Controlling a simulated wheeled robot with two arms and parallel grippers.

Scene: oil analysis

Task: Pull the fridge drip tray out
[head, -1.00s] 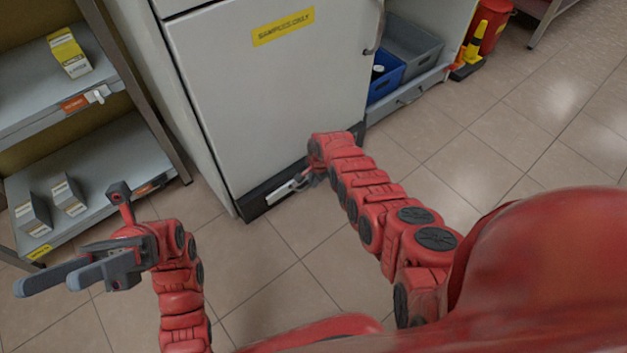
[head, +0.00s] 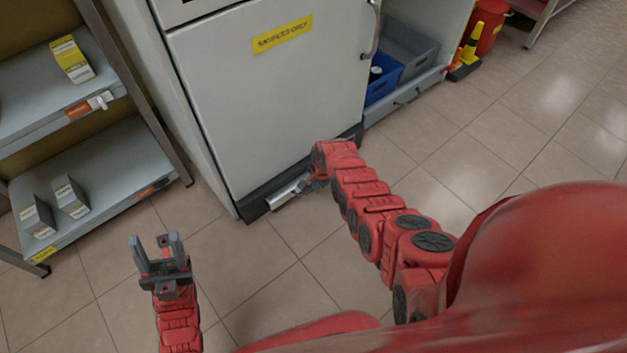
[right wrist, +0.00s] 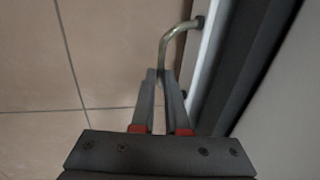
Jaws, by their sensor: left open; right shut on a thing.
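The fridge (head: 270,100) is a pale cabinet with a yellow label on its door and a dark plinth at the floor. The drip tray (head: 288,193) shows as a light grey front at the plinth, partly hidden by my right gripper. In the right wrist view the tray front (right wrist: 207,65) carries a curved metal handle (right wrist: 178,30). My right gripper (right wrist: 160,75) is shut on this handle, low at the fridge base. My left gripper (head: 156,242) is open and empty over the floor, left of the fridge, fingers pointing up in the picture.
A grey shelf unit (head: 85,205) with small boxes stands at the left. A low bay with a blue crate (head: 383,82) and a grey crate (head: 408,50) is right of the fridge. The tiled floor (head: 290,270) in front is clear.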

